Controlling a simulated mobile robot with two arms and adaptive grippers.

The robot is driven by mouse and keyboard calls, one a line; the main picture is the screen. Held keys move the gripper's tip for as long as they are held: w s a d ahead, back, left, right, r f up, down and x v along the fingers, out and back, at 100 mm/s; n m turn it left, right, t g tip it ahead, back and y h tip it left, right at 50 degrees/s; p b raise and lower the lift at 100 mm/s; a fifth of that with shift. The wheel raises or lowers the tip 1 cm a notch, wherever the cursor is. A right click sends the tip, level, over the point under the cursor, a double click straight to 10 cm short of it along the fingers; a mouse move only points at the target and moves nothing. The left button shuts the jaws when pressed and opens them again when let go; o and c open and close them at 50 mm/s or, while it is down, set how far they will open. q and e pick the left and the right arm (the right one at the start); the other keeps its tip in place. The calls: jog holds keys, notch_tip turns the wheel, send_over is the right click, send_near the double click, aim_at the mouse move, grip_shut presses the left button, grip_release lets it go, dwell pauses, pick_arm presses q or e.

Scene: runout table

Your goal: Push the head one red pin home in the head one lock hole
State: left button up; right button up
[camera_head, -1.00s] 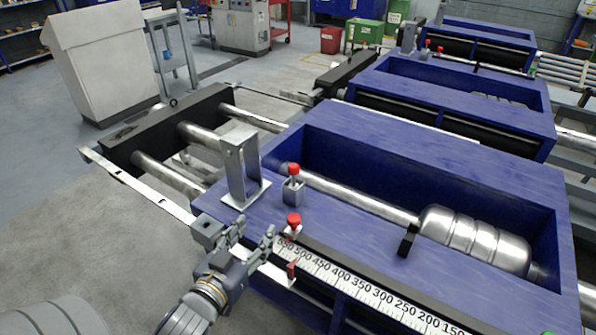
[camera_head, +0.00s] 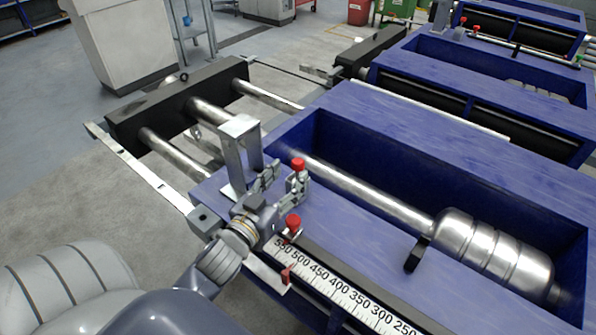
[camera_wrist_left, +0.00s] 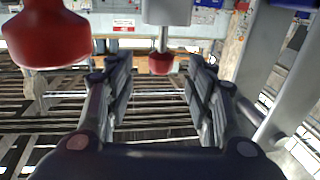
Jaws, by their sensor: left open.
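A red-headed pin (camera_head: 298,164) stands upright in a small grey block on the blue frame (camera_head: 365,120), beside a grey upright bracket (camera_head: 240,155). In the left wrist view a red pin head (camera_wrist_left: 161,63) on a bare shank shows beyond and between the fingers, appearing inverted. A second red knob (camera_head: 293,222) sits nearer, at the scale's end; a large red knob (camera_wrist_left: 45,35) fills that view's upper left. My left gripper (camera_head: 285,180) is open and empty, its fingers close to the block pin. Contact cannot be told. The lock hole is hidden. My right gripper is out of view.
A white millimetre scale (camera_head: 340,292) runs along the front edge, with a red pointer (camera_head: 286,276). A steel rod with a ribbed cylinder (camera_head: 490,250) lies in the blue trough. Similar blue units stand behind. The bracket stands close to my left gripper.

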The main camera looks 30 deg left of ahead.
aim_at(294, 170)
pick_arm(q)
jog(key=shift+w, duration=0.25)
jog(key=w, duration=0.2)
jog(key=w+p, duration=0.1)
jog(key=w, duration=0.1)
jog(key=shift+a+f, duration=0.25)
jog(key=shift+w, duration=0.4)
jog(key=shift+c, duration=1.4)
grip_shut()
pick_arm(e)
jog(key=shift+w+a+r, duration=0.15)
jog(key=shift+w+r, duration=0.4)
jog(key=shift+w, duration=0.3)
